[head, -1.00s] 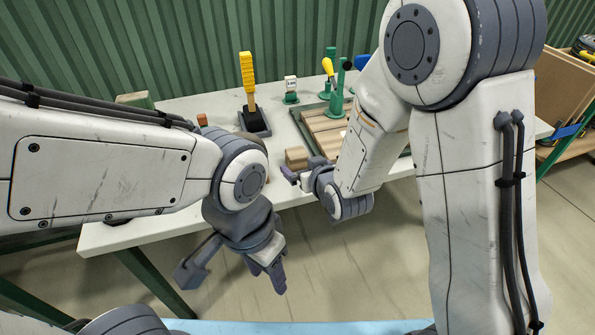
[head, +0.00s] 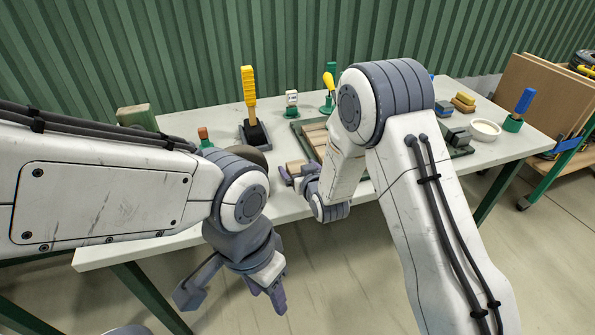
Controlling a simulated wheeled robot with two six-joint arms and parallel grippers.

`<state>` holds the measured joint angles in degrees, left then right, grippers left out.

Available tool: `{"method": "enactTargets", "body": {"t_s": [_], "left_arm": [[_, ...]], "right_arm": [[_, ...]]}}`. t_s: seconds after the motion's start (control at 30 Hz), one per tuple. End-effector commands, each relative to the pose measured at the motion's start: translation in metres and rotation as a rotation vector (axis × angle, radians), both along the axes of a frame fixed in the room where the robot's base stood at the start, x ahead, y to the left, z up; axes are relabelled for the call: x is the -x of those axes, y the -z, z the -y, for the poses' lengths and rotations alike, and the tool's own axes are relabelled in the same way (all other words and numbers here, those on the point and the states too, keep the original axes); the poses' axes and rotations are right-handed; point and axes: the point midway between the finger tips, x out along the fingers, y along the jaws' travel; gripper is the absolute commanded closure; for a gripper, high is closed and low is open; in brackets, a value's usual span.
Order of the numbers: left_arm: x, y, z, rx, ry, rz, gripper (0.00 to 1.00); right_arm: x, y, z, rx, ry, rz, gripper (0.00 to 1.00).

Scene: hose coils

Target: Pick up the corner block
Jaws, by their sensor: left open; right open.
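I cannot tell for sure which thing is the corner block. A green block with a pale top (head: 137,115) stands at the table's back left corner. Dark grey-green blocks (head: 458,137) sit on the right side, in or on a green tray. My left gripper (head: 233,290) is open and empty, hanging in front of the table's front edge, below the tabletop in the picture. My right gripper (head: 298,180) is open at the table's front, close to the wooden pieces (head: 297,165); its fingers are small and partly hidden by its own wrist.
The white table (head: 125,254) holds a yellow-handled brush (head: 249,92) in a dark holder, a green tray (head: 298,127) with wooden strips, a white bowl (head: 485,129), yellow sponges (head: 464,101) and a blue-handled tool (head: 523,103). My arms hide parts of the tabletop.

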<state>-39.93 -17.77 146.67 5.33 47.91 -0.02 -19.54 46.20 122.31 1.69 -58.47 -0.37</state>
Motion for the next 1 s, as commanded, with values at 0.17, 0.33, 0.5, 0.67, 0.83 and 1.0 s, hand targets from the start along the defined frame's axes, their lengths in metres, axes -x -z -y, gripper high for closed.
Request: {"method": "enactTargets", "body": {"t_s": [0.17,0.33,0.5,0.67,0.83,1.0], "left_arm": [[0.000,-0.001,0.000,0.000,0.000,0.000,0.50],[0.000,-0.001,0.000,0.000,0.000,0.000,0.50],[0.000,-0.001,0.000,0.000,0.000,0.000,0.50],[0.000,-0.001,0.000,0.000,0.000,0.000,0.50],[0.000,-0.001,0.000,0.000,0.000,0.000,0.50],[0.000,0.000,0.000,0.000,0.000,0.000,0.50]], "right_arm": [[-0.008,0.003,-0.002,0.000,0.000,0.000,0.00],[-0.008,0.003,-0.002,0.000,0.000,0.000,0.04],[-0.008,0.003,-0.002,0.000,0.000,0.000,0.69],[-0.008,0.003,-0.002,0.000,0.000,0.001,0.89],[-0.008,0.001,-0.002,0.000,0.000,0.001,0.89],[-0.008,-0.012,-0.003,-0.002,0.000,0.005,0.89]]}}
